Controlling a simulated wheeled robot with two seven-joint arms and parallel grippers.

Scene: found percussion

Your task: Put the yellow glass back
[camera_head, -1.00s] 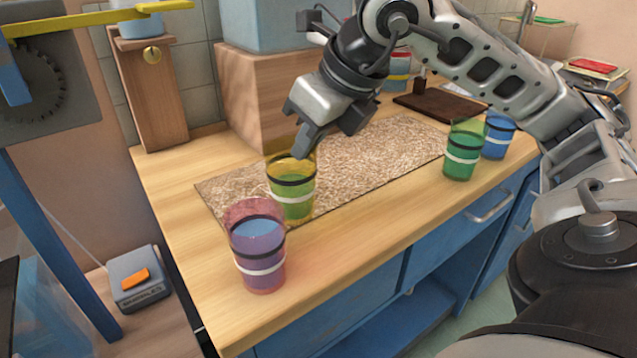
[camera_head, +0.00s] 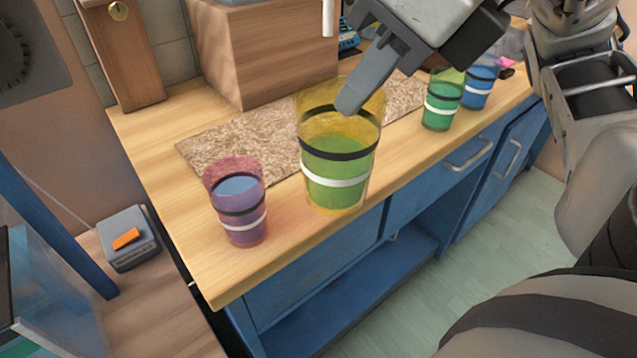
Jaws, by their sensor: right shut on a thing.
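The yellow glass (camera_head: 338,180) holds green liquid and has a black band and a white band. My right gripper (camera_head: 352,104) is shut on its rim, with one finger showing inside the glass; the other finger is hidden. The glass hangs close to the camera, nearly upright, in front of the counter's front edge in the picture. How high it is above the counter I cannot tell. My left gripper is not in view.
A pink-red glass (camera_head: 240,208) stands at the counter's (camera_head: 225,275) near left corner. A green glass (camera_head: 440,103) and a blue glass (camera_head: 480,85) stand at the right. A speckled mat (camera_head: 230,145) lies behind. Wooden blocks stand at the back left.

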